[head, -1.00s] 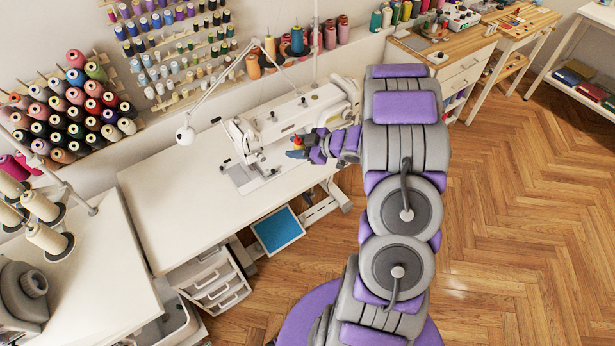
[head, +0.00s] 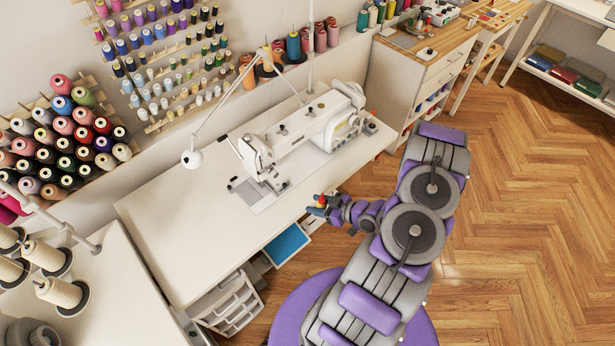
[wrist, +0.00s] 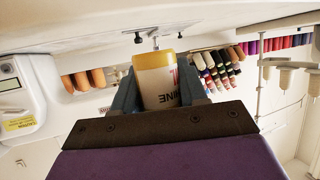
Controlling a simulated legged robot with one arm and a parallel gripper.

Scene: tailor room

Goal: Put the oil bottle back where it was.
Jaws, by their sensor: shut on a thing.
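My gripper (head: 313,206) is shut on the oil bottle (head: 320,200), which shows only as a small yellow and red bit between the fingers in the head view. In the wrist view the bottle (wrist: 158,88) has a yellow end and a white label with dark and red print, and the fingers (wrist: 160,98) clasp it from both sides. The gripper is by the front edge of the white sewing table, in front of the sewing machine (head: 310,125). The bottle's lower part is hidden by my gripper.
The white sewing table (head: 175,225) has much bare top left of the machine. A lamp (head: 193,158) hangs over it. A blue-topped drawer (head: 286,244) and a white drawer unit (head: 235,305) are below. Thread racks line the wall. Wooden floor (head: 520,240) is clear at right.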

